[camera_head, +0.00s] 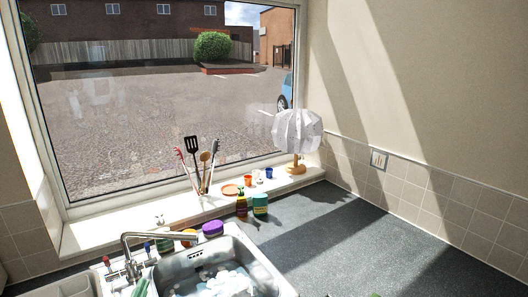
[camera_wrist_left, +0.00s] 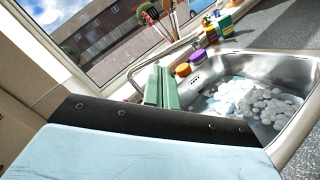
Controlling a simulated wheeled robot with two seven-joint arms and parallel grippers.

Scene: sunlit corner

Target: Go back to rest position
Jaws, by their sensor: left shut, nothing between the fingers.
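My left gripper (camera_head: 141,288) shows only as green fingertips at the bottom edge of the head view, at the left rim of the sink. In the left wrist view its two green fingers (camera_wrist_left: 159,87) are together with nothing between them. They stand out beyond the dark edge of my wrist, with the tap and sink behind. A tiny greenish tip at the bottom edge of the head view, right of centre, may be my right gripper (camera_head: 375,294); too little shows to tell its state.
The steel sink (camera_head: 262,262) holds white round pieces, and its tap (camera_head: 160,237) arches near my left gripper. Bottles and a purple-lidded jar (camera_head: 213,228) stand behind it. Utensils (camera_head: 204,165) and a lamp (camera_head: 297,132) stand on the sill. The dark worktop (camera_head: 345,235) at right is clear.

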